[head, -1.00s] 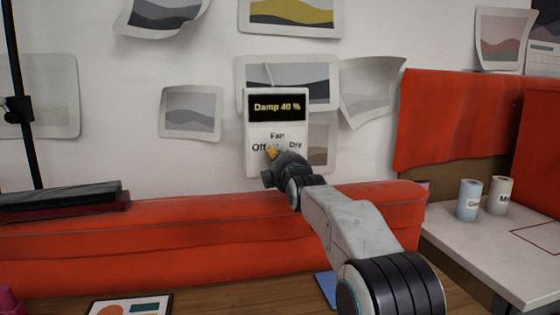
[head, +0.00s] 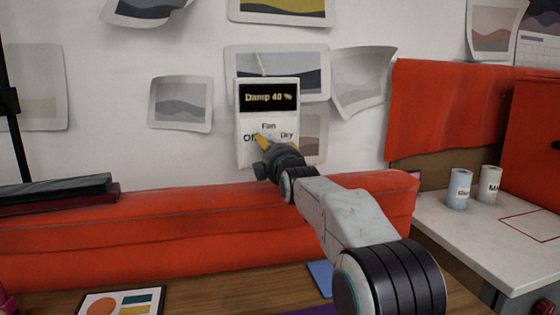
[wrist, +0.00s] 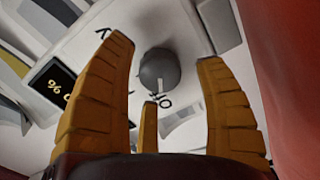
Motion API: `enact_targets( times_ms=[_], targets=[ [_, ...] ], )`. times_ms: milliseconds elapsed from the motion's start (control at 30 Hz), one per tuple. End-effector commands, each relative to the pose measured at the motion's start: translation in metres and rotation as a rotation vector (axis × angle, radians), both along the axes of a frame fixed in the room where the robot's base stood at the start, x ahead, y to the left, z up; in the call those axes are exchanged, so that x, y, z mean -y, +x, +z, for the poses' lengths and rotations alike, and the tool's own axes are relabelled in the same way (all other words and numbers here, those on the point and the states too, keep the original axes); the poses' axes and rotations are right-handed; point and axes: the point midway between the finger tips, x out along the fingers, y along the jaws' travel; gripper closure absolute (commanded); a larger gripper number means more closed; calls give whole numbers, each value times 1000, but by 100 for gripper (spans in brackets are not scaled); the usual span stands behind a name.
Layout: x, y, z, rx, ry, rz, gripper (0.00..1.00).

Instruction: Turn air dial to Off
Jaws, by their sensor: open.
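A white wall panel (head: 250,118) has a dark display reading "Damp 40 %" and the labels Off, Fan and Dry below it. A grey round dial (wrist: 160,70) with a pale pointer line shows in the wrist view. The line points down in that view, toward partly hidden letters that start with O. My gripper (head: 261,141) is at the lower part of the panel and hides the dial in the head view. In the wrist view its yellow fingers (wrist: 165,80) are open, spread on either side of the dial. I cannot tell whether they touch it.
A red padded bench back (head: 200,225) runs below the panel. Paper prints (head: 180,103) hang around it, some curling off the wall. A white table (head: 460,235) with two cups stands at the right. A dark tray-like object (head: 60,192) lies at the left.

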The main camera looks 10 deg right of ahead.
Motion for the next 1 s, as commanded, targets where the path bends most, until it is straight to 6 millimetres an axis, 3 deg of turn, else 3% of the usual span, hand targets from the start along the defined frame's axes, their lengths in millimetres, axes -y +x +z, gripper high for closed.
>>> enact_targets(
  times_ms=[600,1000],
  targets=[
    [0,-83,1,3,0,0,35],
    [0,-106,0,2,0,0,35]
  ],
)
